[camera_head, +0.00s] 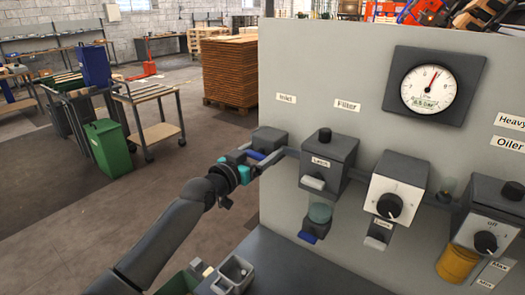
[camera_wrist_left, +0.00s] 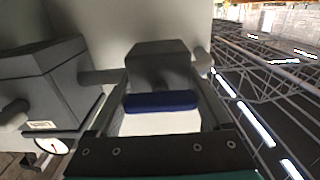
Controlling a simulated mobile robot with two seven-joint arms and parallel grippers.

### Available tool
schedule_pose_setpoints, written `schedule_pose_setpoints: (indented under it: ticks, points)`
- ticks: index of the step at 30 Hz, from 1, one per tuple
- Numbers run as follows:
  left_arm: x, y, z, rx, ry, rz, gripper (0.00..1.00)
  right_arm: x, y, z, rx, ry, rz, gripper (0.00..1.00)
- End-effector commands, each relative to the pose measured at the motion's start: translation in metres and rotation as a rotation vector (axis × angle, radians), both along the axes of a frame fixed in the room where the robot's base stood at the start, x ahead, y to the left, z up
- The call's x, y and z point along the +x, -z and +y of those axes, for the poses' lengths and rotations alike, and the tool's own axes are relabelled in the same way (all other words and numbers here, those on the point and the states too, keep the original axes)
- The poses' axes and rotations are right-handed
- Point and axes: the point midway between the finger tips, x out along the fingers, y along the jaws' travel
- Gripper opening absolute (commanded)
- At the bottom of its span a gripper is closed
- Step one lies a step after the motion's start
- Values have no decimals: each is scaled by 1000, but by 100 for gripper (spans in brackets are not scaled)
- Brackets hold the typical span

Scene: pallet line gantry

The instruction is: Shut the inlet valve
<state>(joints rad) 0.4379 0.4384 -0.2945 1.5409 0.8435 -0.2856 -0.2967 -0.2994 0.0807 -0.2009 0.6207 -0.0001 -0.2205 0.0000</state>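The inlet valve (camera_head: 268,139) is a dark grey block under the "Inlet" label, at the left edge of the grey panel. Its blue handle (camera_head: 256,155) shows at its front. In the left wrist view the handle (camera_wrist_left: 161,102) is a horizontal blue bar below the block (camera_wrist_left: 158,58). My left gripper (camera_head: 262,152) is at the valve with its fingers apart, one on each side of the handle. Gaps show between the handle's ends and the fingers in the wrist view. My right gripper is not in view.
The lockable box (camera_head: 330,160) stands just right of the valve, joined by a pipe. A green bin (camera_head: 109,150) and carts stand on the floor at left.

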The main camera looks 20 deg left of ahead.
Motion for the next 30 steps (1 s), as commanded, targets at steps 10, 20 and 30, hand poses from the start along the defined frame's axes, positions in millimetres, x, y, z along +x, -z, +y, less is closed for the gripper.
schedule_pose_setpoints:
  ticks: [10, 20, 30]
  points:
    - [0, 0, 0, 0, 0, 0, 34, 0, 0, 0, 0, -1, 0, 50]
    - [0, 0, 0, -28, 0, 11, 27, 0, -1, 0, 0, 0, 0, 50]
    - [0, 0, 0, -223, 0, 81, 27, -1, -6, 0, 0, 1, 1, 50]
